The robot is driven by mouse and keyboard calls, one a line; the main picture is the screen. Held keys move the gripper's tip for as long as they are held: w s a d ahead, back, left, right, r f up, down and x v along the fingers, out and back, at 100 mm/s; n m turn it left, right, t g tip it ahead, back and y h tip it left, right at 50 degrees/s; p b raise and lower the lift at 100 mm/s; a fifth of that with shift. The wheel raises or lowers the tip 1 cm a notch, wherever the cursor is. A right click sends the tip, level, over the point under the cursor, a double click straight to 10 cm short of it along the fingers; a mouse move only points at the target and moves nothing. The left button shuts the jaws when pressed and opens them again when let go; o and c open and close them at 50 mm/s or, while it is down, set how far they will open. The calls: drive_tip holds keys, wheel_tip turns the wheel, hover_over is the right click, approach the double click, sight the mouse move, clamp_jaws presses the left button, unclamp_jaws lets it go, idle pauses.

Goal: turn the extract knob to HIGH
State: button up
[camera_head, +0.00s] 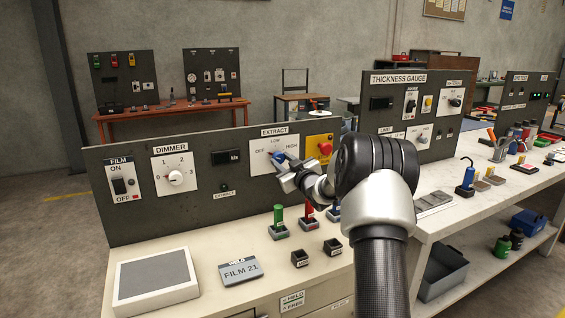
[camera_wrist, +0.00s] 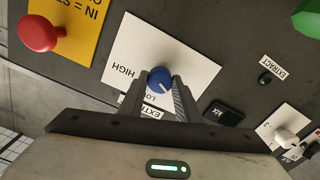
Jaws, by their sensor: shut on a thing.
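The blue extract knob (camera_wrist: 158,76) sits on a white plate (camera_wrist: 125,52) marked OFF, LOW and HIGH. In the head view the knob (camera_head: 279,156) is mostly behind my gripper (camera_head: 283,165). In the wrist view my gripper (camera_wrist: 162,80) has one finger on each side of the knob and is shut on it. The knob's white mark points to the lower right there, away from HIGH and seemingly between LOW and the hidden OFF side. The OFF word is hidden by a finger in the wrist view.
A red button on a yellow plate (camera_head: 319,141) is right of the knob's plate. The dimmer knob (camera_head: 176,178) and film switch (camera_head: 118,186) are left. A small EXTRACT lamp (camera_head: 224,187) is at lower left. Green and red handled items (camera_head: 279,221) stand on the bench below.

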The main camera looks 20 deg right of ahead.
drive_tip(key=shift+m, duration=0.3)
drive_tip(key=m+p, duration=0.1)
drive_tip(key=m, duration=0.1)
drive_tip(key=shift+m+p, duration=0.35)
drive_tip(key=shift+m, duration=0.05)
drive_tip(key=m+p, duration=0.1)
drive_tip(key=m, duration=0.2)
drive_tip(key=shift+m, duration=0.3)
drive_tip(key=m+p, duration=0.2)
drive_tip(key=m, duration=0.4)
drive_tip(key=shift+a+p, duration=0.1)
drive_tip(key=shift+p, duration=0.3)
drive_tip(key=m+p, duration=0.1)
drive_tip(key=m, duration=0.5)
drive_tip(key=shift+m, duration=0.4)
drive_tip(key=m, duration=0.6)
drive_tip(key=shift+r, duration=0.1)
drive_tip(key=o, duration=1.1)
drive_tip(key=shift+c, duration=0.2)
